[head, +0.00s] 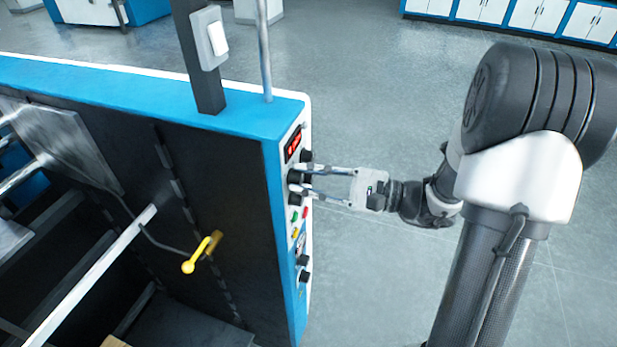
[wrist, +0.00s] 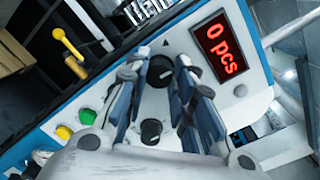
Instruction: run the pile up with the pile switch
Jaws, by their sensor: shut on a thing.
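A black rotary knob (wrist: 160,70) on the white control panel (wrist: 185,42) sits between my fingertips in the wrist view. A small dark triangle is marked on the panel beside it. No readable label names the pile switch. My gripper (head: 301,180) reaches the panel from the right in the head view, and its fingers partly hide the knobs there. In the wrist view my gripper (wrist: 161,64) is shut on this knob, one finger on each side. A second black knob (wrist: 151,131) lies nearer the palm, between the fingers. The pile itself is not clearly visible.
A red display (wrist: 220,47) reads "0 pcs". Green (wrist: 87,116) and yellow (wrist: 64,132) buttons are beside the fingers. A yellow lever (head: 202,253) sticks out inside the blue machine (head: 170,98). A post carries a white switch (head: 212,38). The floor (head: 375,290) right of the machine is clear.

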